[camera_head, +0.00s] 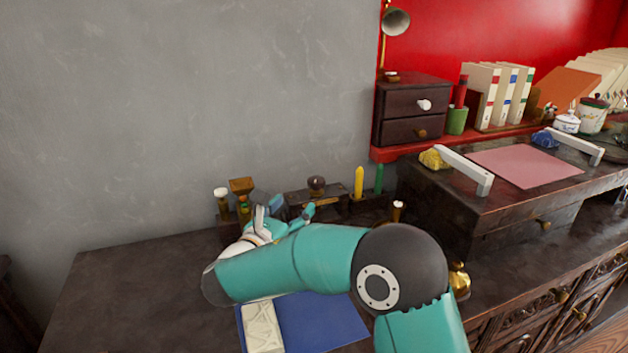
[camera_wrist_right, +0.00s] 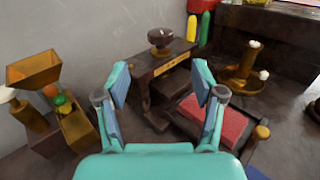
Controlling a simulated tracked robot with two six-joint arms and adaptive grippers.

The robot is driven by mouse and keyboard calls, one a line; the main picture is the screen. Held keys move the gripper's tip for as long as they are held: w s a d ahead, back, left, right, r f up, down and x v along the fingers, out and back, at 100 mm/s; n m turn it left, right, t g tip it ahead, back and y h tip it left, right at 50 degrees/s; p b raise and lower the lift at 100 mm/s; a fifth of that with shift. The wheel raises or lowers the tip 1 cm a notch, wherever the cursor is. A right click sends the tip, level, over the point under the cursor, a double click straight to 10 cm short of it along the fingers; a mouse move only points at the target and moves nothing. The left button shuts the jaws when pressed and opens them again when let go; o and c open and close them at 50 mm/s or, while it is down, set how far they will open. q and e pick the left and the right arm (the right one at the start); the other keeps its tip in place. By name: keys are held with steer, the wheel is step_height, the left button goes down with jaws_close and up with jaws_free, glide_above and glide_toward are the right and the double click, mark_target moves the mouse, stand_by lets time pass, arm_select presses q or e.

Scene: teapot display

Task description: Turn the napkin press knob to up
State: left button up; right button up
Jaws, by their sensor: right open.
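The napkin press (camera_head: 325,203) is a dark wooden frame standing against the grey wall in the head view. It also shows in the right wrist view (camera_wrist_right: 148,62). Its round dark brown knob (camera_wrist_right: 160,38) sits on top of the crossbar and shows small in the head view (camera_head: 317,183). My right gripper (camera_head: 287,210) is open just in front of the press, left of its middle. In the right wrist view its two blue-padded fingers (camera_wrist_right: 161,80) stand apart with nothing between them, nearer than the knob. My left gripper is not in view.
A brass hopper device (camera_wrist_right: 35,70) stands left of the press. A brass stand (camera_wrist_right: 242,75), a yellow bottle (camera_wrist_right: 192,27) and a green one (camera_wrist_right: 205,28) stand behind. The counter's left side (camera_head: 130,285) is clear.

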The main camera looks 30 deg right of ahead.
mark_target(318, 185)
steer(key=b+x, duration=0.1)
steer(key=x, duration=1.2)
steer(key=shift+c, duration=0.2)
steer(key=c, duration=1)
steer(key=shift+d, duration=0.2)
steer(key=shift+c, duration=0.6)
steer(key=shift+a+f+n+t+y+b, duration=0.1)
steer(key=shift+f+n+t+y+b, duration=0.1)
steer(key=shift+n+t+y+b, duration=0.6)
steer(key=n+t+y+b, duration=0.2)
steer(key=b, duration=0.2)
steer(key=n+t+y+b, duration=0.2)
steer(key=b, duration=0.2)
steer(key=shift+f+t+y, duration=0.2)
steer(key=shift+t+y, duration=0.1)
steer(key=shift+y, duration=0.1)
steer(key=shift+a+r+n+t+y+b, duration=0.1)
steer(key=shift+r+n+t+y+b, duration=0.15)
steer(key=shift+n+y+b, duration=0.4)
steer(key=o, duration=1.2)
steer(key=shift+r, duration=0.1)
steer(key=shift+c, duration=0.2)
